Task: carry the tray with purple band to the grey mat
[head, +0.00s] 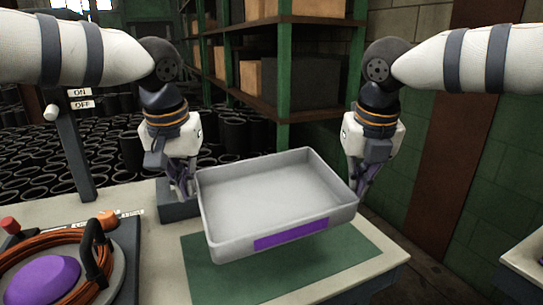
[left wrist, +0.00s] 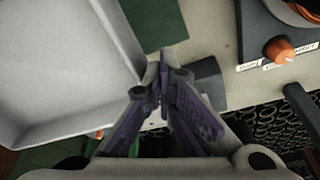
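The light grey tray with a purple band (head: 291,234) is in the middle of the head view, empty and seemingly raised above a green mat (head: 215,280). Its wall also shows in the left wrist view (left wrist: 125,40). My left gripper (head: 188,190) is at the tray's left end, its fingers close together on the rim in the left wrist view (left wrist: 163,80). My right gripper (head: 358,188) is at the right end, seemingly shut on the rim; its fingertips are partly hidden. I cannot make out a grey mat for certain.
A dark grey block (head: 176,212) lies behind the tray's left end. A panel with an orange cable (head: 75,245), purple disc (head: 42,282) and knobs stands at left. An ON/OFF lever post (head: 72,150) rises behind it. Shelves and black sleeves (head: 50,150) are beyond the table.

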